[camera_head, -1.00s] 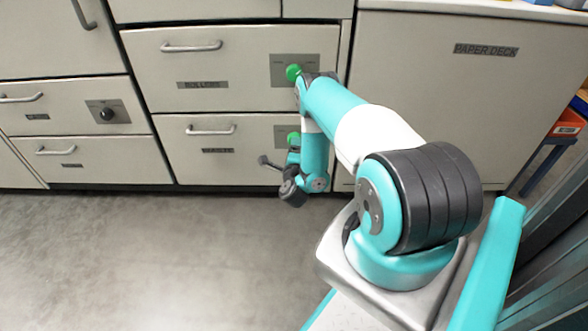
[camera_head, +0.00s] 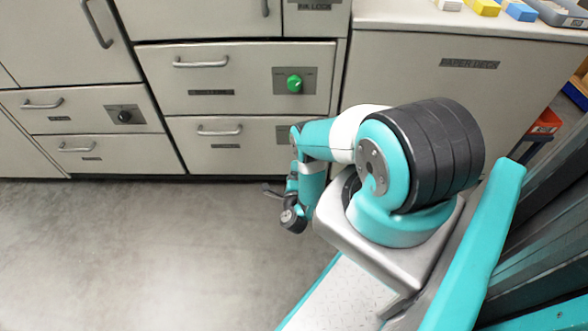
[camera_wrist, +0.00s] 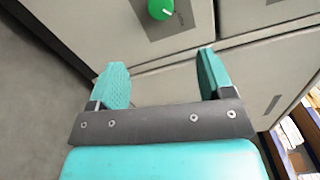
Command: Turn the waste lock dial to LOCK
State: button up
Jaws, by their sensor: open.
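A green dial (camera_head: 294,84) sits on a grey plate on the upper middle drawer front. A second plate (camera_head: 283,134) shows on the drawer below, with its dial hidden behind my arm. A black dial (camera_head: 124,116) is on the left drawer. The drawer labels are too blurred for me to tell which dial is the waste lock. My gripper (camera_head: 272,190) is low in front of the lower drawer, apart from it. In the wrist view my gripper (camera_wrist: 162,64) is open and empty, with a green dial (camera_wrist: 161,9) beyond its fingers; I cannot tell which one.
Bar handles (camera_head: 200,62) stick out from the drawer fronts. The grey floor (camera_head: 130,240) at left is clear.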

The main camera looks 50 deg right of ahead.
jog(key=shift+p+v, duration=0.65)
jog(key=shift+v, duration=0.3)
